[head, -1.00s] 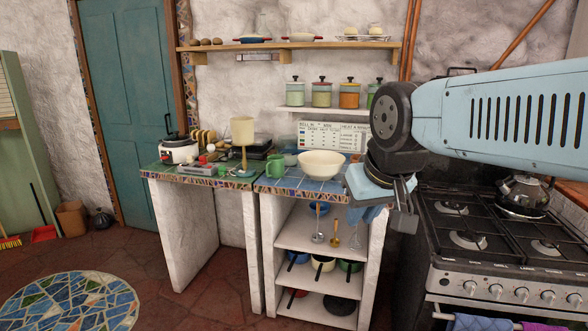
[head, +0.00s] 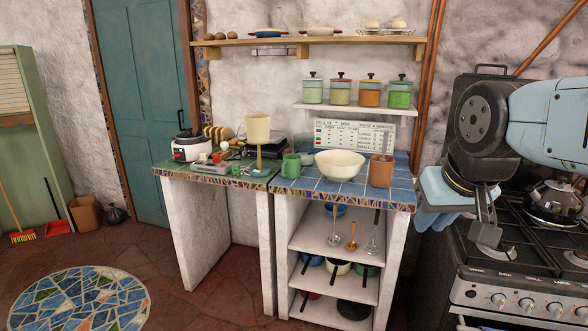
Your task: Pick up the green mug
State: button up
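The green mug (head: 291,166) stands upright on the blue-tiled counter (head: 322,191), near its left end. It is just left of the cream bowl (head: 340,165). My gripper (head: 487,236) hangs fingers-down at the right, in front of the stove and well to the right of the mug. It is seen nearly edge-on, so the gap between its fingers cannot be made out. No object shows in it.
A terracotta pot (head: 381,171) stands right of the bowl. A cream lamp-like stand (head: 258,130) is left of the mug, on the green-topped counter (head: 176,170). A shelf of canisters (head: 357,109) hangs above. The stove (head: 520,270) is at the right.

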aim_at(292, 165)
jog(key=z, duration=0.05)
jog(key=i, duration=0.95)
jog(key=u, duration=0.1)
